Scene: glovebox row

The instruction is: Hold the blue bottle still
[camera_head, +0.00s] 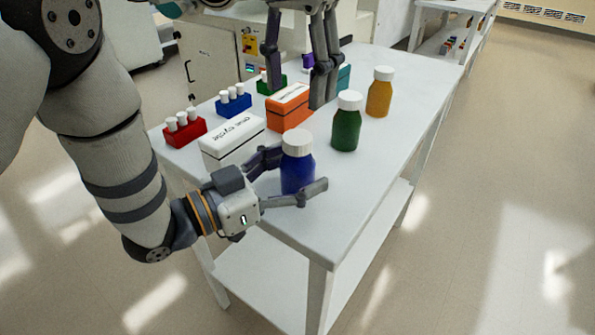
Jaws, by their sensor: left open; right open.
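The blue bottle (297,172) has a white cap and stands upright near the front end of the white table. My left gripper (294,178) is open, with one finger on the far left side of the bottle and the other across its near right side. The bottle stands between these fingers; I cannot tell whether they touch it. My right gripper (321,85) is open and points down from above, behind the green bottle and beside the orange box. Nothing shows between its fingers.
A green bottle (346,128) and a yellow bottle (379,97) stand behind the blue one on the table (385,158). A white box (233,138), an orange box (289,108), a red rack (185,132) and a blue rack (233,104) stand to the left. The right edge strip is clear.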

